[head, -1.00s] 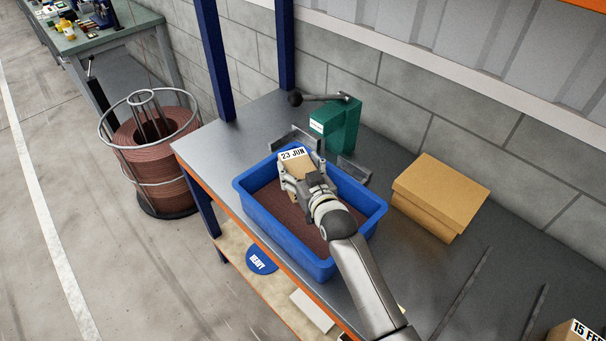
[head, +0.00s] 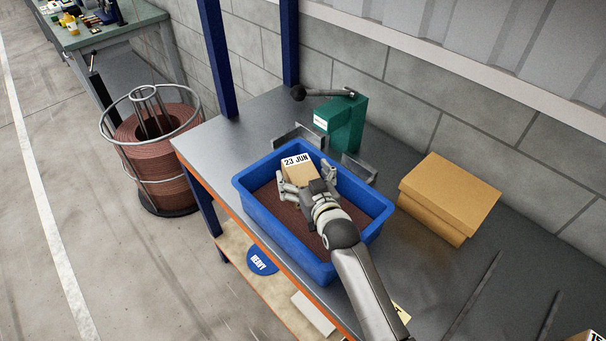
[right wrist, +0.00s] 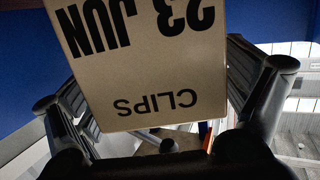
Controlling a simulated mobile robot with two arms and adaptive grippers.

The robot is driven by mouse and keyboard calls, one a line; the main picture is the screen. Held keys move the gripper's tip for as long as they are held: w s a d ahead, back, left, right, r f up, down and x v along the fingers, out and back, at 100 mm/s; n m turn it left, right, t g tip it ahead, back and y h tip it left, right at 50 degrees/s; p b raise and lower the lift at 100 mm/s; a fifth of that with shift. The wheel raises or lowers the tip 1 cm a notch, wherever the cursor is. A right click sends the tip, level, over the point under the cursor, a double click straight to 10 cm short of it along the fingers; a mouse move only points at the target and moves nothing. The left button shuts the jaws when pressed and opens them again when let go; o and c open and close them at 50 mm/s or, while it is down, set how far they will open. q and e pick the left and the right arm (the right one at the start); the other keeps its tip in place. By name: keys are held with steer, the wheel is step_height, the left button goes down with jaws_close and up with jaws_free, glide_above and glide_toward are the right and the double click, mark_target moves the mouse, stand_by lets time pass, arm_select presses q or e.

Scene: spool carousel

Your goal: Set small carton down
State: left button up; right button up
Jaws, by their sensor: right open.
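My left gripper is not in view.
A green device (head: 343,124) with a black-knobbed lever stands behind the bin, beside metal brackets (head: 358,169). A larger tan box (head: 448,198) sits to the right on the grey bench (head: 405,262). A wire spool (head: 153,150) stands on the floor at left.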

steer(key=shift+r, duration=0.1)
steer(key=shift+s, duration=0.1)
steer(key=shift+s+d, duration=0.15)
steer(key=shift+s, duration=0.15)
steer(key=b+v, duration=0.1)
steer(key=v, duration=0.4)
steer(key=shift+s, duration=0.2)
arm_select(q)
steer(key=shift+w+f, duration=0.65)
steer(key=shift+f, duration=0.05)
arm_select(e)
steer(key=shift+s+d+r, duration=0.25)
steer(key=shift+s, duration=0.3)
